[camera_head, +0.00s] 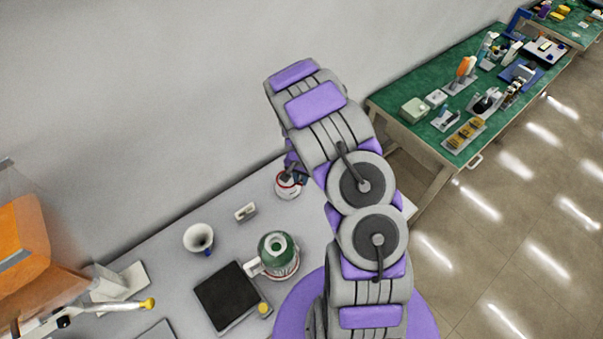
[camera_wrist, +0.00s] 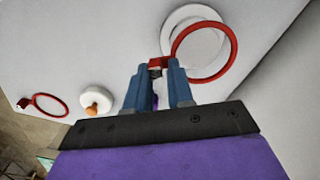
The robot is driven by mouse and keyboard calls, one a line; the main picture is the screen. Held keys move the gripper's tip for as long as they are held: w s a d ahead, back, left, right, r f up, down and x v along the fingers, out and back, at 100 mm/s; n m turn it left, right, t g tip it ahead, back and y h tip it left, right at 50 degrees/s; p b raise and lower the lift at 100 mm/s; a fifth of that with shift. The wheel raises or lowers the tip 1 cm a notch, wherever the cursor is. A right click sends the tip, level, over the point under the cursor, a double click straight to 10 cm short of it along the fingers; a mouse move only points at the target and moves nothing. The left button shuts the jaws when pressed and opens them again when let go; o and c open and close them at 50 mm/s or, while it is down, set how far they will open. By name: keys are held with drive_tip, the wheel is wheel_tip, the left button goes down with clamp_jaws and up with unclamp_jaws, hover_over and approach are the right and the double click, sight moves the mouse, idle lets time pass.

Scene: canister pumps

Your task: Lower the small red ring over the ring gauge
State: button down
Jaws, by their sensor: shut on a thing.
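My gripper (camera_wrist: 161,72) is shut on the tab of a red ring (camera_wrist: 236,48), which reaches out ahead of the blue fingertips. Behind the ring in the wrist view is a round white stepped piece, apparently the ring gauge (camera_wrist: 181,22). The ring overlaps it and sits off to its right; I cannot tell the height between them. In the head view my gripper (camera_head: 297,177) is over the white gauge (camera_head: 288,194) at the table's far side, partly hidden by my arm. A second red ring (camera_wrist: 37,112) lies to the left in the wrist view.
A white disc with an orange knob (camera_wrist: 96,99) is near the second ring. On the grey table are a white funnel-like cup (camera_head: 199,238), a small pale block (camera_head: 245,211), a green-topped canister (camera_head: 278,254) and a black plate (camera_head: 226,296). A wall runs along the back.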

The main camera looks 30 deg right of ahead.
drive_tip(key=shift+a+f, duration=0.1)
drive_tip(key=shift+f, duration=0.5)
drive_tip(key=shift+d, duration=0.25)
drive_tip(key=shift+a, duration=0.25)
drive_tip(key=shift+d, duration=0.25)
drive_tip(key=shift+a+f+b, duration=0.1)
drive_tip(key=shift+f+b, duration=0.2)
drive_tip(key=shift+f, duration=0.75)
idle(1.1)
drive_tip(key=c, duration=0.9)
unclamp_jaws()
